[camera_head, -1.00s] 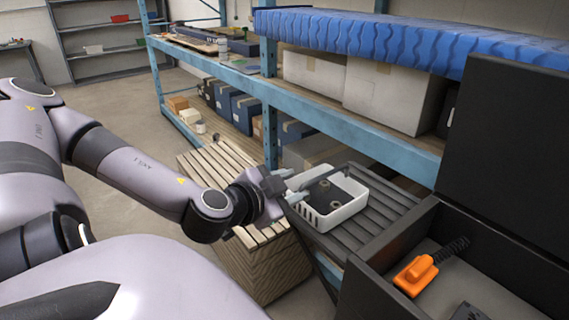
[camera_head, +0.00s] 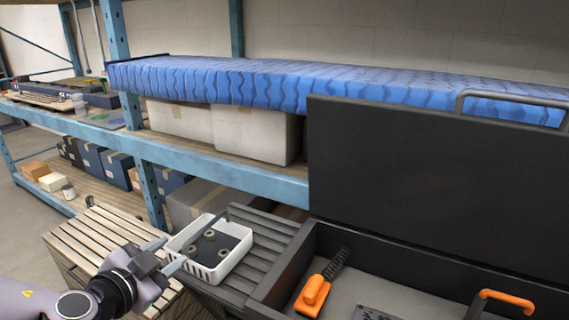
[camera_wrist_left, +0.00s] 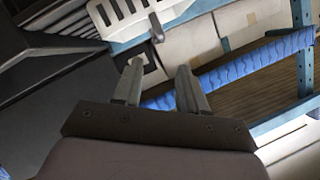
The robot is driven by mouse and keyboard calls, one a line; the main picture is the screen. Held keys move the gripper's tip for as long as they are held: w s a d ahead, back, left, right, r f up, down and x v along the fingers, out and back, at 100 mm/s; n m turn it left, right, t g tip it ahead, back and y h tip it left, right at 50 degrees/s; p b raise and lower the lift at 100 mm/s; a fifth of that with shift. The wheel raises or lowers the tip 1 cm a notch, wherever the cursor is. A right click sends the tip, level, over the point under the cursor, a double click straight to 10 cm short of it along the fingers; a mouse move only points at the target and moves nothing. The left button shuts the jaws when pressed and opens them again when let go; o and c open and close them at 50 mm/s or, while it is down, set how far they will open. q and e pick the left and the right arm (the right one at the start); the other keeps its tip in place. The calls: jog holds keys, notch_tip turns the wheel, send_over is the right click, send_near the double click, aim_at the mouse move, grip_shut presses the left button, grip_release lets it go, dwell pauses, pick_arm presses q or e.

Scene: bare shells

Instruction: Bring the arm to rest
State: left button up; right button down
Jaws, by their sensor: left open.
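My left gripper (camera_head: 160,258) is at the lower left of the head view, beside the left edge of a white basket. Its two fingers are apart with nothing between them in the left wrist view (camera_wrist_left: 158,85). The white basket (camera_head: 213,277) stands on a dark slatted surface and holds several small ring-shaped parts on a dark bottom. A corner of the basket also shows at the top of the left wrist view (camera_wrist_left: 110,28). My right gripper is not in view.
An open black case (camera_head: 437,257) with its lid (camera_head: 430,180) up stands at the right, holding an orange-handled tool (camera_head: 313,293). A blue shelf rack (camera_head: 235,178) with boxes runs behind. A slatted wooden crate (camera_head: 85,240) is left of the basket.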

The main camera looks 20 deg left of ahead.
pick_arm(q)
jog(key=s+d+f+n+g+h, duration=0.2)
jog(key=s+d+f+n+g, duration=0.2)
jog(key=s+d+f+g, duration=0.95)
jog(key=w+d+f+t+h, duration=0.1)
jog(key=w+f+t, duration=0.1)
jog(key=f+t, duration=0.3)
jog(key=w+d+f+m+t+h, duration=0.1)
jog(key=w+d+f+t, duration=0.1)
jog(key=f+t, duration=0.3)
jog(key=shift+w+d+f, duration=0.3)
jog(key=shift+w+f, duration=0.1)
jog(key=shift+f, duration=1.3)
